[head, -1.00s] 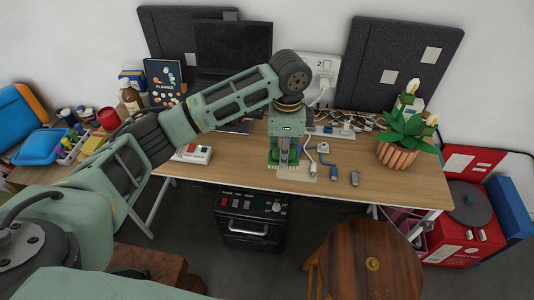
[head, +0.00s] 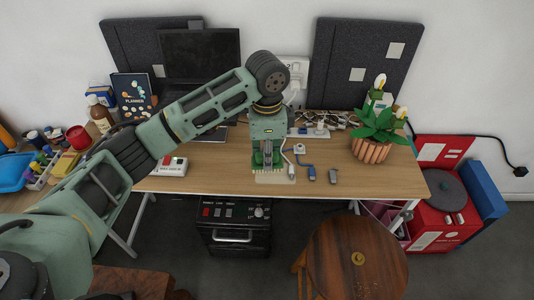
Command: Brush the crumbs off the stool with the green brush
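The stool (head: 335,274) has a round, dark brown wooden seat and stands on the floor at the lower right. A small yellowish round spot lies at the seat's middle; I cannot make out separate crumbs. My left gripper (head: 266,160) points down at the desk's front part, well behind and left of the stool. Green material shows at its fingertips, with a pale flat piece below; this may be the green brush, but the fingers hide most of it. I cannot tell whether they grip it. My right gripper is not in view.
The desk (head: 210,181) carries a red-and-white box (head: 169,166), a potted plant (head: 374,140), cables and small plugs (head: 309,173). A black drawer-like appliance (head: 234,232) stands below. A red case (head: 447,215) is at the right. Dark floor is clear between appliance and stool.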

